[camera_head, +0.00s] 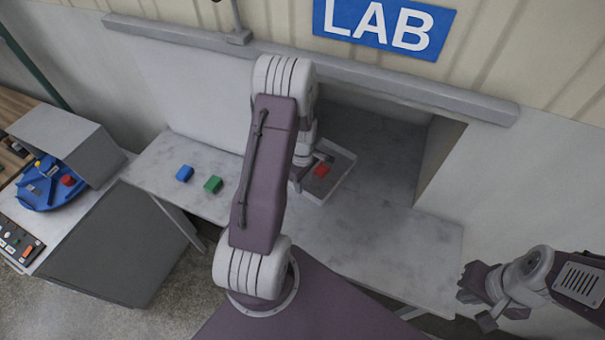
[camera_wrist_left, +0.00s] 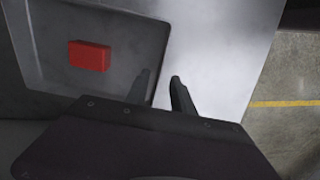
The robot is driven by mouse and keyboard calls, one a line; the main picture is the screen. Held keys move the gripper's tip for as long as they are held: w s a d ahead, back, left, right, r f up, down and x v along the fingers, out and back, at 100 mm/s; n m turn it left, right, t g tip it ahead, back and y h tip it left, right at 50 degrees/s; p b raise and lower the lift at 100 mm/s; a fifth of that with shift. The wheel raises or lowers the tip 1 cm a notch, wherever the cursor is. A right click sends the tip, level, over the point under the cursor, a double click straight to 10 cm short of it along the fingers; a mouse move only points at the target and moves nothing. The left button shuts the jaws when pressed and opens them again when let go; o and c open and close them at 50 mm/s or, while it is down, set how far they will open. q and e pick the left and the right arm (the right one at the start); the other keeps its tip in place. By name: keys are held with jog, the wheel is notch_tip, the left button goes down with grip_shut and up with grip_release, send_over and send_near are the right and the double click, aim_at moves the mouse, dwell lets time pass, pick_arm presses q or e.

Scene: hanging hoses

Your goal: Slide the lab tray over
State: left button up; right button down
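The lab tray (camera_head: 338,184) is a shallow, pale, square tray with a red block (camera_head: 321,170) in it. It sits on the grey marbled table at the wall opening under the LAB sign. My left gripper (camera_head: 308,178) is at the tray's near left side, partly hidden by my arm. In the left wrist view, its two fingers (camera_wrist_left: 161,80) are apart, one on each side of the tray's edge (camera_wrist_left: 166,52). Contact with the edge cannot be made out. The red block also shows there (camera_wrist_left: 89,56). My right gripper (camera_head: 476,309) is open and empty off the table's right end.
A blue block (camera_head: 184,173) and a green block (camera_head: 213,184) lie on the table (camera_head: 400,250) left of my left arm. A blue round tray (camera_head: 48,186) stands beside a grey box at far left. The table's right part is clear.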

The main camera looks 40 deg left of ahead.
aim_at(319, 190)
pick_arm(q)
jog(key=shift+f, duration=1.95)
grip_shut()
